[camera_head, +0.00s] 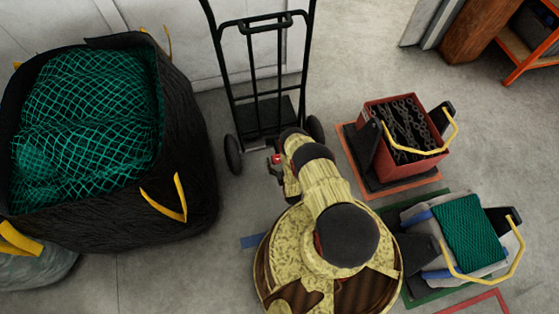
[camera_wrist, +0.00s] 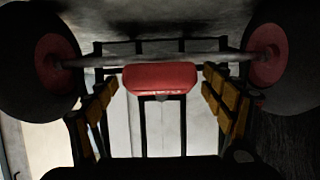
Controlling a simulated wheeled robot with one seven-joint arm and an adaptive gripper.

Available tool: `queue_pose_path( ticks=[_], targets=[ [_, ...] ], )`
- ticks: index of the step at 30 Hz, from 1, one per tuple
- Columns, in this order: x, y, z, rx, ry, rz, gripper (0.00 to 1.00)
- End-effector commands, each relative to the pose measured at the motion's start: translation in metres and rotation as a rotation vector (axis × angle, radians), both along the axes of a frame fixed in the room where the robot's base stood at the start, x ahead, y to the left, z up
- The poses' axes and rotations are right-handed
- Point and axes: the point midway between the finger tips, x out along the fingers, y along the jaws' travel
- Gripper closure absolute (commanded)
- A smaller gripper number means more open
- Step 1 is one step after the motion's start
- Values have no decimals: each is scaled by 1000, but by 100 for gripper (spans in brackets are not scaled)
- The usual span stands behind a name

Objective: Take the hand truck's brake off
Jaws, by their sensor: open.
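The black hand truck (camera_head: 254,60) stands upright against the pale wall in the head view, with a wheel on each side. In the wrist view its axle (camera_wrist: 100,61) runs between two dark wheels with red hubs. A red pedal (camera_wrist: 160,76), seemingly the brake, sits at the middle of the axle. My gripper (camera_wrist: 160,84) is open, with its yellow-padded fingers to the left and right of the pedal and gaps showing on both sides. I cannot tell how far the fingertips are from the pedal in depth. In the head view my arm mostly hides the gripper and the pedal.
A big black bag (camera_head: 185,140) of green net stands left of the hand truck. A red crate of chain (camera_head: 405,165) and a grey crate with green net (camera_head: 430,215) sit on the right. An orange shelf (camera_head: 530,60) is at the far right. Bare floor lies behind the crates.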

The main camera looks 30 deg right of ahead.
Motion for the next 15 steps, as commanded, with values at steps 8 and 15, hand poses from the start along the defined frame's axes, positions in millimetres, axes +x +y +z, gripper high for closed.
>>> queue_pose_path(
  ticks=[8, 15],
  targets=[
    [6, -2, -2, 0, 0, 0, 17],
    [6, -2, -2, 0, 0, 0, 25]
  ],
)
